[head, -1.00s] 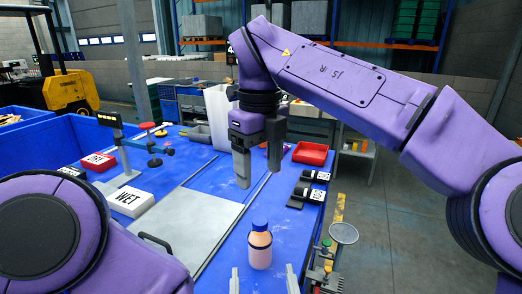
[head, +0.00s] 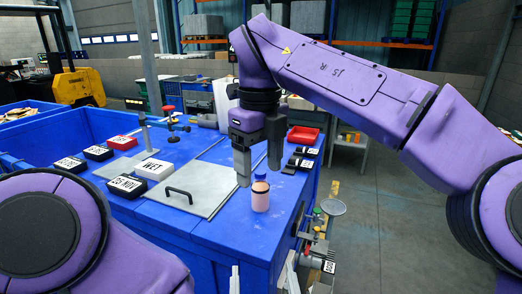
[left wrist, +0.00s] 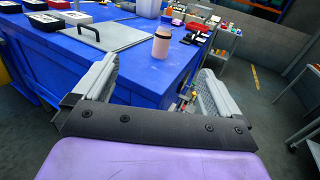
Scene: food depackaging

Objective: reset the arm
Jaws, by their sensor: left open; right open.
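My right gripper (head: 258,155) hangs from the purple arm above the blue table (head: 230,228). Its two fingers point down, apart and empty, beside and behind a pink bottle with a blue cap (head: 260,195). My left gripper (head: 262,280) shows only its fingertips at the bottom edge of the head view, in front of the table. In the left wrist view its two fingers (left wrist: 152,92) are wide apart with nothing between them at close range. The bottle also shows there, upright on the table (left wrist: 162,46).
A grey plate with a black handle (head: 207,187), a WET box (head: 154,169) and several black labelled boxes (head: 127,185) lie on the table. A red tray (head: 303,136) is at the back right. A round grey dish (head: 333,207) stands off the right edge.

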